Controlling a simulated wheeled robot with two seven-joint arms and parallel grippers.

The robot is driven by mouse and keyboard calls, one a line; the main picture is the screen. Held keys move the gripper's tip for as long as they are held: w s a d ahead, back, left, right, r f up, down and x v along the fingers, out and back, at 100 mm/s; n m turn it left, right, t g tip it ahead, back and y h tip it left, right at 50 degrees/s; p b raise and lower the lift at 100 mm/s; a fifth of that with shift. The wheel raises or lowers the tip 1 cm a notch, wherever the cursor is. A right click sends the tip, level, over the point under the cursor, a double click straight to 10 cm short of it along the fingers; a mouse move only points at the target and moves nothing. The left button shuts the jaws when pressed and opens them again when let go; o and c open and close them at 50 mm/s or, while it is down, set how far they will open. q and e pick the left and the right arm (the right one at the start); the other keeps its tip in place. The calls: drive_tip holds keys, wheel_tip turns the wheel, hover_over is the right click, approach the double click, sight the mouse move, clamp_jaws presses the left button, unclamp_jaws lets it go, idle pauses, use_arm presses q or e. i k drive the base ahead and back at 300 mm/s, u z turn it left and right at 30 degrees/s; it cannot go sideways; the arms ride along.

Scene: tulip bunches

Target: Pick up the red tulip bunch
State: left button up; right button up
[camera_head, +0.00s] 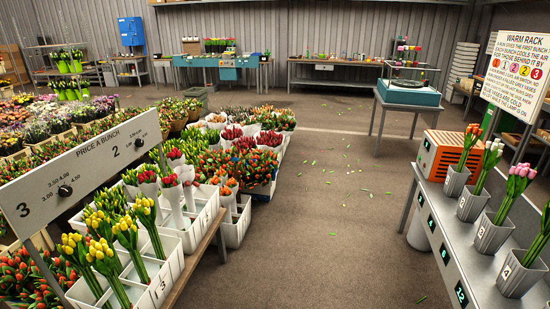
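Neither of my grippers shows in the head view. On the left stand, red to dark pink tulip bunches in white wraps (170,183) stand upright behind the yellow bunches (102,255) in white crates. On the right rack, an orange-red bunch (471,136) stands in the farthest grey bucket (456,182). Nearer buckets hold a pale pink and white bunch (491,152), a pink bunch (519,178) and, cut off at the right edge, a yellow bunch (545,223). I cannot tell which red bunch is the task's one.
A price board (90,170) stands over the left crates, and a warm rack sign (515,72) over the right rack. An orange heater-like box (446,156) sits at that rack's far end. The floor aisle (325,230) between is open, with scattered green leaf bits.

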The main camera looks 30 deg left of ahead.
sight(184, 173)
drive_tip(key=u, duration=0.35)
drive_tip(key=i, duration=1.95)
drive_tip(key=u, duration=1.95)
drive_tip(key=i, duration=1.15)
drive_tip(key=u, duration=1)
